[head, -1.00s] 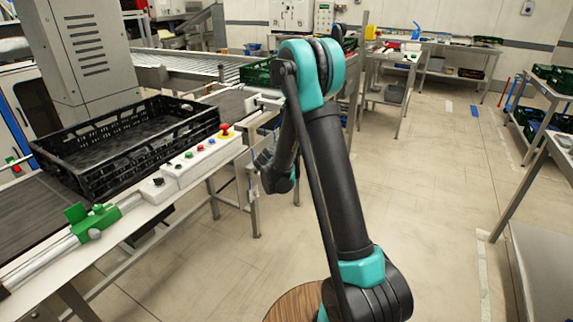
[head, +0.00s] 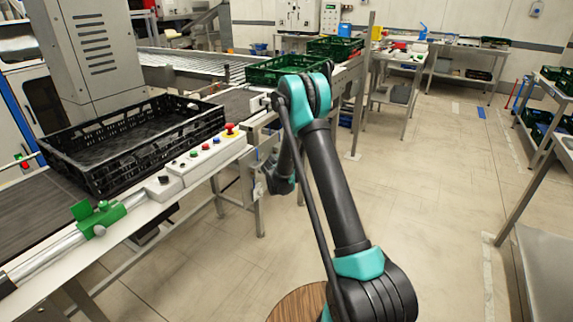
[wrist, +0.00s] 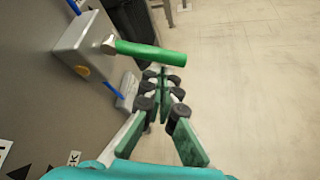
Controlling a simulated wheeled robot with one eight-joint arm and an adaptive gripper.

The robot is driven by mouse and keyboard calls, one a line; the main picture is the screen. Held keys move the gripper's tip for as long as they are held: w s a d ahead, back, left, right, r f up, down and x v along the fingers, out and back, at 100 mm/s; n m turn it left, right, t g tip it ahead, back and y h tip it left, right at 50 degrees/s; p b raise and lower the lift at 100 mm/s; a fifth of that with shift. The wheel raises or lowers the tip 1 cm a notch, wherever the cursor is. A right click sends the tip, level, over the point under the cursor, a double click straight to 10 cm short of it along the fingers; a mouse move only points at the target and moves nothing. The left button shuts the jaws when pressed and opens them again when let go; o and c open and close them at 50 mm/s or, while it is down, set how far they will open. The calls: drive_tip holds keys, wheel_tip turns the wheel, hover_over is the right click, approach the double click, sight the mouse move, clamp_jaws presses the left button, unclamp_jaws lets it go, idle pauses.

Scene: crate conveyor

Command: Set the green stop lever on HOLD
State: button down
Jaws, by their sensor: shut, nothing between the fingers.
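A green lever (wrist: 150,52) shows in the wrist view, fixed by a pale pivot to a grey box (wrist: 85,40). It points right across the picture, with blue marks on either side of the box. No HOLD wording is legible. My gripper (wrist: 161,76) is shut and empty, its fingertips just below the lever's free end in the picture; I cannot tell whether they touch. In the head view my gripper (head: 277,176) is small and dark beside the conveyor, and I cannot make out this lever there.
A black crate (head: 82,181) sits on the conveyor beside a control strip (head: 190,163) with coloured buttons. A green clamp (head: 98,216) sits on the front rail. Green crates (head: 335,47) stand farther back. The floor (head: 440,180) on the right is clear.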

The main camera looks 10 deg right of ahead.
drive_tip(key=shift+w+d+f, duration=0.15)
drive_tip(key=shift+w+f, duration=0.05)
drive_tip(key=shift+w, duration=0.1)
drive_tip(key=shift+s+d+r+n+h, duration=0.1)
drive_tip(key=shift+d+r+n+h, duration=0.05)
drive_tip(key=shift+r+n+h, duration=0.25)
idle(0.5)
drive_tip(key=r+n+g+h, duration=0.1)
drive_tip(key=r+n, duration=0.1)
drive_tip(key=r+n+g+h, duration=0.2)
drive_tip(key=shift+s+d+h, duration=0.15)
drive_tip(key=shift+d+h, duration=0.05)
drive_tip(key=shift+h, duration=0.1)
idle(0.3)
drive_tip(key=shift+r, duration=0.15)
idle(0.6)
